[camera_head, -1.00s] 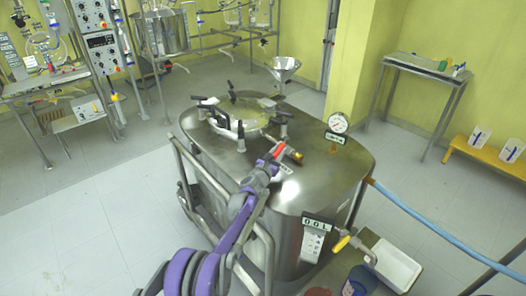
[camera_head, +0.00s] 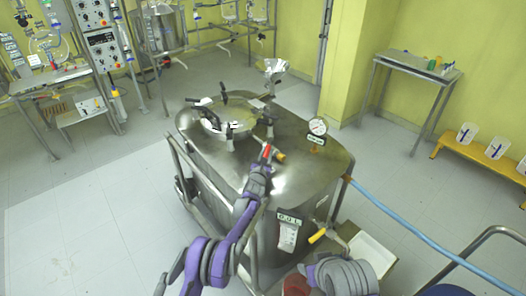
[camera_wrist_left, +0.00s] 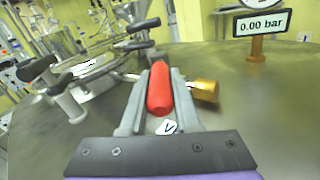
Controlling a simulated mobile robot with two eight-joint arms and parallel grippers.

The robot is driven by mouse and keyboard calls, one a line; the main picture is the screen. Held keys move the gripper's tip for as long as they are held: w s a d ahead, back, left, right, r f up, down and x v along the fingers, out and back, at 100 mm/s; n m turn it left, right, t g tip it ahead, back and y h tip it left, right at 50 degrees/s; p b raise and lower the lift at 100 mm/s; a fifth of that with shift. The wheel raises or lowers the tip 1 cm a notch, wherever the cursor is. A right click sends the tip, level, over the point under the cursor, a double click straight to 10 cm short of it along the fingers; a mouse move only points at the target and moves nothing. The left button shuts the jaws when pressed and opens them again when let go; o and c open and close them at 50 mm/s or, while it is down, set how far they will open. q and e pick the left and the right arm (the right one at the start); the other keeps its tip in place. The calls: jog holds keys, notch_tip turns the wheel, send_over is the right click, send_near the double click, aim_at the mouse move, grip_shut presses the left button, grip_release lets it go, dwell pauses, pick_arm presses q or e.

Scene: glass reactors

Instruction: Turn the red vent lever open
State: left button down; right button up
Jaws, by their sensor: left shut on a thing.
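The red vent lever (camera_head: 267,151) stands on top of the steel vessel (camera_head: 236,178), beside a brass fitting (camera_head: 280,156). In the left wrist view, the lever (camera_wrist_left: 160,88) lies lengthwise between the fingers, with the brass fitting (camera_wrist_left: 206,90) just to its right. My left gripper (camera_head: 264,163) is shut on the lever. In the wrist view its two grey fingers (camera_wrist_left: 160,95) flank the red grip. A small white tag marked "V" (camera_wrist_left: 166,127) shows near the gripper's palm. My right gripper is out of view; only a part of my right arm shows at the bottom.
A pressure gauge (camera_head: 318,127) stands right of the lever; its display (camera_wrist_left: 262,23) reads 0.00 bar. Black clamps and a round lid (camera_head: 226,122) lie to the left. A funnel (camera_head: 275,68) rises behind. A blue hose (camera_head: 400,218) runs off to the right.

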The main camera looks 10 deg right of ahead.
pick_arm(q)
jog(key=shift+r, duration=0.2)
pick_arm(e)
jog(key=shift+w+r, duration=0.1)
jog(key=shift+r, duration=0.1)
pick_arm(q)
jog(key=c, duration=0.7)
grip_release()
jog(key=shift+o, duration=0.4)
jog(key=shift+f, duration=0.15)
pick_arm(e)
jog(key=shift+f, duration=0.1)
pick_arm(q)
jog(key=shift+s+a+f, duration=0.15)
jog(key=shift+s+a, duration=0.05)
jog(key=shift+s, duration=0.35)
jog(key=b+v, duration=0.2)
jog(key=v, duration=0.6)
jog(key=shift+s, duration=0.2)
jog(key=shift+s+a+r+b, duration=0.2)
jog(key=shift+s+a+b, duration=0.1)
jog(key=shift+s, duration=0.2)
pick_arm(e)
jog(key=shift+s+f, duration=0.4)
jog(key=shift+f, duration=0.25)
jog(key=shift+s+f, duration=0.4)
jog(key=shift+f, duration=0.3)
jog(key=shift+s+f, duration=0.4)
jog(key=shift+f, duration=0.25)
